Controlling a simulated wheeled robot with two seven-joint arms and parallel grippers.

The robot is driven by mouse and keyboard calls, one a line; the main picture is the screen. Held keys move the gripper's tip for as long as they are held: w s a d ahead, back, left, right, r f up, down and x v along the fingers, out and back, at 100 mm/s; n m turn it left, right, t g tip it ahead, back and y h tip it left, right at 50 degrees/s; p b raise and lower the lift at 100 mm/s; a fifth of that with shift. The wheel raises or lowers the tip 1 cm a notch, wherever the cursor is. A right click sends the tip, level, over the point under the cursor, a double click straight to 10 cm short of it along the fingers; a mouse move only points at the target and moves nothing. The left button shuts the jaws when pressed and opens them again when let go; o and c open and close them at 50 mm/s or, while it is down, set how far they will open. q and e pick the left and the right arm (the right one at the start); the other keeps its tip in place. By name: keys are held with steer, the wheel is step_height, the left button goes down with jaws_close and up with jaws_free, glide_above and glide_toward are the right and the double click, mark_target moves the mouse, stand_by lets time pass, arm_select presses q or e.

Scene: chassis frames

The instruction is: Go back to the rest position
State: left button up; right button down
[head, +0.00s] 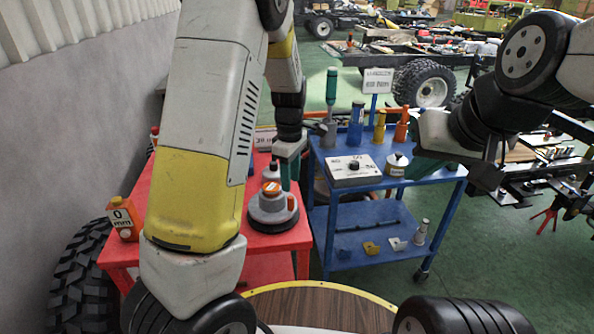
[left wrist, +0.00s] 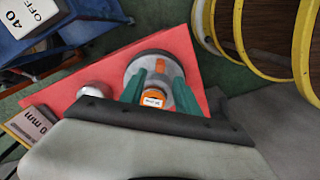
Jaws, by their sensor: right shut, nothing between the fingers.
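My left gripper (head: 288,172) points down over the red table (head: 300,236), close to a grey and orange round-based tool (head: 272,212). In the left wrist view its two green fingers (left wrist: 160,88) stand apart, with the tool's orange top (left wrist: 153,98) showing between them. I cannot tell whether they touch it. The tool's round base (left wrist: 150,62) rests on the red table. My right gripper (head: 428,148) is at the right above the blue cart (head: 440,172), shut and empty, with its green fingers partly hidden by the dark wrist.
The cart holds a switch box (head: 352,172), a small pot (head: 397,164) and upright tools. A tyre (head: 82,290) stands left, and a yellow-rimmed wooden round surface (head: 320,307) lies in front.

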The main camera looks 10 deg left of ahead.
arm_select(q)
steer(key=s+a+r+m+t+h, duration=0.1)
steer(key=s+a+r+m+t, duration=0.1)
steer(key=s+r+m, duration=0.5)
steer(key=s+a+r+m+t+h, duration=0.1)
steer(key=s+r+m+t, duration=0.3)
steer(key=s+r, duration=0.9)
steer(key=s+m, duration=0.2)
steer(key=m, duration=0.1)
steer(key=shift+s+a+m, duration=0.2)
steer(key=shift+a+m, duration=0.2)
